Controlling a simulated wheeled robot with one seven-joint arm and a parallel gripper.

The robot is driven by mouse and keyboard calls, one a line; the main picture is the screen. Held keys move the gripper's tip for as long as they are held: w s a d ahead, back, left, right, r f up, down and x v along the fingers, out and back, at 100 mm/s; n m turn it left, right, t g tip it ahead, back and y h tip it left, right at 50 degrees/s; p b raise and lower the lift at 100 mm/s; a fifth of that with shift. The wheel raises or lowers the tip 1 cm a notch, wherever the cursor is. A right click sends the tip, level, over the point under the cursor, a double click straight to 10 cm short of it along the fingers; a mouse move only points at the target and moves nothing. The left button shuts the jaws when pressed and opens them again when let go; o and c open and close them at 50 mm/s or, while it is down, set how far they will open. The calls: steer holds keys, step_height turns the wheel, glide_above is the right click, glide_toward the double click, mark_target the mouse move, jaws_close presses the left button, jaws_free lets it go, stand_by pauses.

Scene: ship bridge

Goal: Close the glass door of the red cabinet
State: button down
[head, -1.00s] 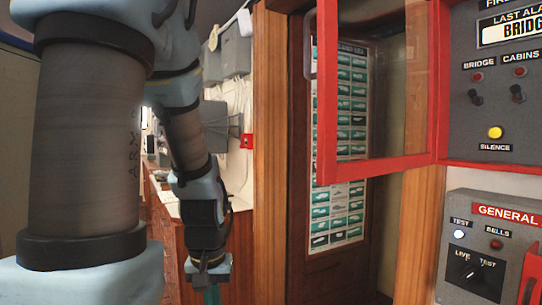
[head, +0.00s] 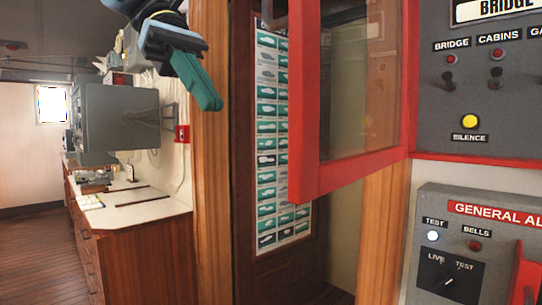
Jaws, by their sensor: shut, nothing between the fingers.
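The glass door (head: 304,110) has a red frame and a clear pane, and it stands open. It swings out to the left from its hinge side at the red cabinet (head: 480,165). The cabinet's grey panel (head: 465,95) shows uncovered, with small lamps, toggle switches and a yellow silence button. The cabinet's top and right side are out of view. My gripper (head: 207,101) is at the upper left, left of the door's free edge and apart from it in the picture. Its teal fingers are shut and empty, pointing down and right.
A grey General Alarm box (head: 470,245) is below the cabinet. A wooden post (head: 212,200) and a chart of ship pictures (head: 268,180) stand behind the door. A wooden counter (head: 140,240) and a grey box (head: 118,120) are at left. Floor (head: 45,250) is clear at lower left.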

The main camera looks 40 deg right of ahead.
steer(key=s+r+p+x, duration=0.2)
steer(key=x, duration=1)
steer(key=shift+s, duration=0.15)
steer(key=shift+d+f, duration=0.1)
steer(key=shift+f, duration=0.05)
